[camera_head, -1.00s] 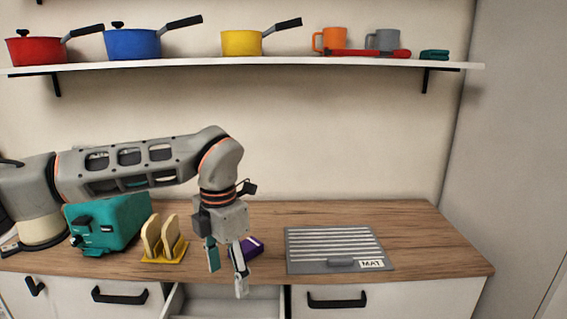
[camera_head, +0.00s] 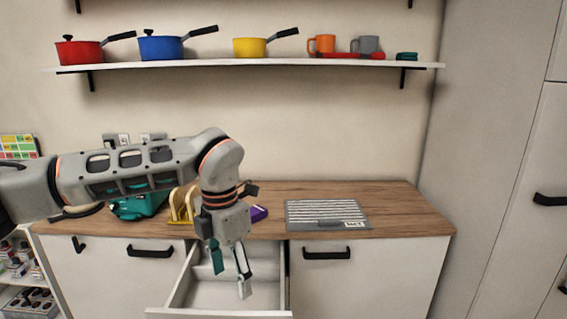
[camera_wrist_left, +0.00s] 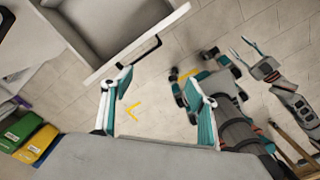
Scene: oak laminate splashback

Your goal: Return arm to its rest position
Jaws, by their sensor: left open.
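My left arm comes in from the left in the head view and bends down at the wrist. My left gripper (camera_head: 231,284) points down, its two teal-padded fingers apart with nothing between them. In the head view it overlaps the open drawer (camera_head: 185,276). In the left wrist view my left gripper (camera_wrist_left: 157,88) is also open and empty, with floor between the fingers and the drawer front (camera_wrist_left: 140,47) beyond. My right gripper (camera_wrist_left: 238,46) shows at the right of that view, its fingers spread and empty.
The wooden counter (camera_head: 390,205) holds a teal toaster (camera_head: 135,207), a yellow rack (camera_head: 180,219), a purple item (camera_head: 259,213) and a grey mat (camera_head: 328,225). Pots and mugs stand on the shelf (camera_head: 250,64). Tall cabinets (camera_head: 500,150) are at the right. Floor (camera_wrist_left: 150,110) shows below.

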